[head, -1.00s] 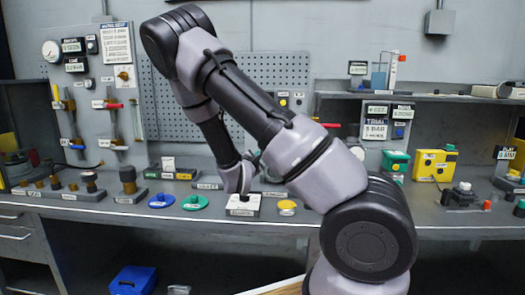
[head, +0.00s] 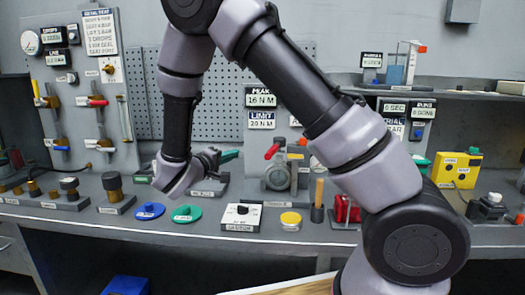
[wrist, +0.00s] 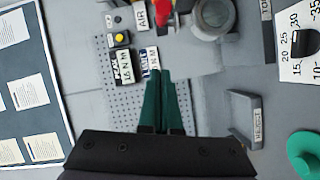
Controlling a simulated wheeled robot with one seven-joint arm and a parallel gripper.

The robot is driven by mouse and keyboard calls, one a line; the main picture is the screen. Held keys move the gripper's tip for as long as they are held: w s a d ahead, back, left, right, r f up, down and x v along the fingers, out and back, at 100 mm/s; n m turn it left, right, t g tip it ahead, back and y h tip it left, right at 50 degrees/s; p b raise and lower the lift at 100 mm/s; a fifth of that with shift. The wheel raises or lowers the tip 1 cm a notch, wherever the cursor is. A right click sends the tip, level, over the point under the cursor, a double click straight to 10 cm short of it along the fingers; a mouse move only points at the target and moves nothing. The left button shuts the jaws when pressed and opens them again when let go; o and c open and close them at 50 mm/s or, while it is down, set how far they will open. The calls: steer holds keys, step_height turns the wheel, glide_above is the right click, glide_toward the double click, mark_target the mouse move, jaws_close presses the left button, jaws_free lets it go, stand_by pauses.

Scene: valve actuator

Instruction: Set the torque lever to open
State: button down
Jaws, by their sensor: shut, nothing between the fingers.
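The likely torque lever is a red-handled lever (head: 272,150) on a grey round-bodied valve (head: 278,176), below the PEAK and LIMIT N M displays. Its handle slants down to the left. In the wrist view the red handle (wrist: 161,14) is at the top edge, partly cut off, beside the round grey valve body (wrist: 213,14). My gripper (head: 236,154) has green fingers, shut and empty, left of the lever and apart from it. In the wrist view the shut fingers (wrist: 160,72) point toward the panel and displays. No open mark is readable.
A white dial box (head: 241,216) with a black knob sits at the bench front. A green disc (head: 186,214), a blue disc (head: 149,211) and a yellow button (head: 290,220) are beside it. A wooden-handled tool (head: 318,198) stands right of the valve. A pegboard (head: 225,110) is behind.

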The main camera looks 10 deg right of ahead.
mark_target(275, 148)
steer(key=w+d+f, duration=0.1)
steer(key=w+d, duration=0.4)
steer(key=d, duration=0.5)
steer(key=shift+w+f, duration=0.2)
steer(key=shift+f, duration=0.15)
steer(key=shift+d, duration=0.1)
steer(key=shift+s+d, duration=0.7)
steer(key=shift+d, duration=0.2)
steer(key=shift+w+a, duration=0.1)
steer(key=shift+a, duration=0.05)
